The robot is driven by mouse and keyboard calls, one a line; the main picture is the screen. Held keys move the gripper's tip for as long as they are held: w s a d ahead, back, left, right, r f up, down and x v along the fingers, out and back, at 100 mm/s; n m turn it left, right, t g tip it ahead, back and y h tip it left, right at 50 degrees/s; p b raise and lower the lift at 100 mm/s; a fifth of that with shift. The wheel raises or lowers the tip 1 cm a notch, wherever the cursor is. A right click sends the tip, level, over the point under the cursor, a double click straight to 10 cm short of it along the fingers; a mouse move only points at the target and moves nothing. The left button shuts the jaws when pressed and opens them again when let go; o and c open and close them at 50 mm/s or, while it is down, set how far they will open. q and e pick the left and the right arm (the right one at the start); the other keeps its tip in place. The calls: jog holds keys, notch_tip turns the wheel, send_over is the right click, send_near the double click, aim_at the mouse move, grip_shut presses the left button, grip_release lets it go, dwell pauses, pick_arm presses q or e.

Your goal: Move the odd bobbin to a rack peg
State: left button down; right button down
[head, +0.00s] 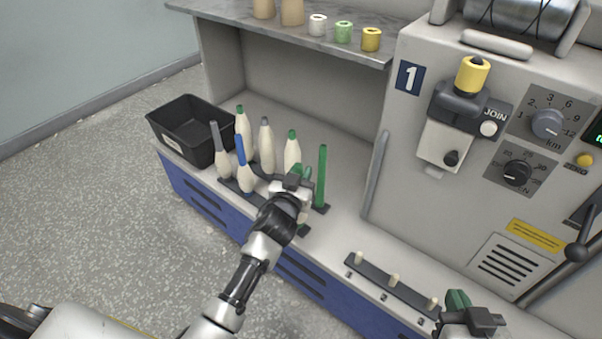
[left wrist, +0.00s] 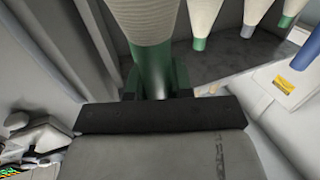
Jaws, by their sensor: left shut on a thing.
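My left gripper (head: 303,180) is shut on a cream bobbin with a green tube end (left wrist: 155,68). In the head view the gripper and wrist mostly hide that bobbin. Beside it on the ledge stand two green-tipped bobbins (head: 243,125) (head: 292,153), two grey-tipped bobbins (head: 222,158) (head: 266,150) and a blue-tipped bobbin (head: 246,178). A bare green tube (head: 322,178) stands upright just right of the gripper. A dark rack (head: 376,279) with three short pale pegs lies empty on the ledge to the right. My right gripper (head: 468,312) is near the bottom edge, its opening unclear.
A black bin (head: 185,130) sits at the ledge's left end. A shelf (head: 290,32) above carries several yarn cones. The machine front (head: 440,100) with knobs rises on the right, with a vertical grey bar (head: 376,175) at its edge. The ledge between tube and rack is clear.

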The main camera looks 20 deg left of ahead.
jog(key=shift+f, duration=0.1)
dwell(0.7)
jog(key=shift+s+d+f, duration=0.1)
jog(key=shift+s+f, duration=0.05)
jog(key=shift+f, duration=0.05)
jog(key=shift+s+d+f+g+h, duration=0.15)
jog(key=shift+s+f+g+h, duration=0.2)
jog(key=shift+g, duration=0.25)
dwell(0.4)
pick_arm(q)
jog(key=shift+f, duration=0.1)
pick_arm(e)
jog(key=shift+w+r+t, duration=0.25)
jog(key=shift+t, duration=0.05)
pick_arm(q)
jog(key=shift+f, duration=0.15)
pick_arm(e)
jog(key=shift+w+a+r+t, duration=0.3)
jog(key=shift+w+r+t, duration=0.1)
jog(key=shift+r, duration=0.15)
pick_arm(q)
jog(key=shift+f, duration=0.3)
pick_arm(e)
jog(key=shift+w+a+r+t+y, duration=0.15)
jog(key=shift+r+t+y, duration=0.25)
jog(key=shift+t+y, duration=0.1)
